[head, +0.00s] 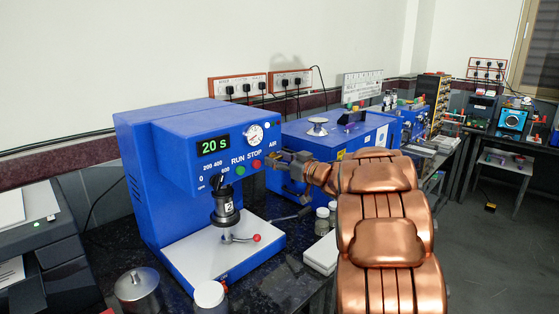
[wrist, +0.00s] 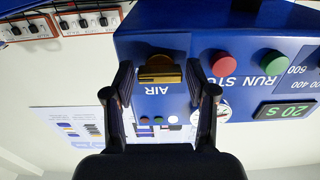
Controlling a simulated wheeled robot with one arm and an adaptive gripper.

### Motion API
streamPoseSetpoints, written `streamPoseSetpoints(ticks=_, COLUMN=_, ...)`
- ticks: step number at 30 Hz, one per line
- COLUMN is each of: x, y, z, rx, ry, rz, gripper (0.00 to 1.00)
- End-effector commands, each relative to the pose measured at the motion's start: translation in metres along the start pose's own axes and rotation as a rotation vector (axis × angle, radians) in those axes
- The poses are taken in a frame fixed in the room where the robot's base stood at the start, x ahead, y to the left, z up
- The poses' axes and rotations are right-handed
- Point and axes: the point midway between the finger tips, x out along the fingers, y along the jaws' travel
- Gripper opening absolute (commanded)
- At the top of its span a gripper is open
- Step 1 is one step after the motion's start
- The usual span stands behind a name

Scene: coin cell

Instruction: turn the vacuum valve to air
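The vacuum valve (wrist: 161,73) is a brass-coloured knob with a bar-shaped handle on the blue machine's front panel. In the wrist view its bar lies level across the picture, beside the upside-down white AIR label (wrist: 164,91). My gripper (wrist: 160,78) is open, with one black finger on each side of the valve. A narrow gap seems to show on both sides; contact cannot be told. In the head view my gripper (head: 284,161) is at the right end of the blue machine's panel (head: 200,133), near the AIR label (head: 273,144), and hides the valve.
Red STOP (wrist: 221,64) and green RUN (wrist: 268,63) buttons sit close beside the valve. A gauge (head: 254,134) and a display (head: 213,145) reading 20 s are on the panel. Small jars (head: 322,221) and another blue machine (head: 345,140) stand near my arm.

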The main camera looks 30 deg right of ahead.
Motion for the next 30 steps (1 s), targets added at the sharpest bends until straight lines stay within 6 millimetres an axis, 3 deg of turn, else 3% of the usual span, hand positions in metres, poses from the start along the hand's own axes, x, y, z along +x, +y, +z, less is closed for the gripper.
streamPoseSetpoints(ticks=1, x=-0.0001, y=0.0001, z=0.0000, rx=0.000, ry=0.000, rz=0.000, gripper=0.48)
streamPoseSetpoints(ticks=12, x=-0.0011, y=0.0040, z=0.0005, rx=0.000, ry=0.000, rz=0.001, gripper=0.11)
streamPoseSetpoints(ticks=23, x=-0.0007, y=0.0009, z=0.0015, rx=-0.067, ry=0.000, rz=0.002, gripper=0.11)
streamPoseSetpoints(ticks=30, x=-0.0006, y=0.0007, z=0.0036, rx=-0.235, ry=-0.002, rz=0.002, gripper=0.11)
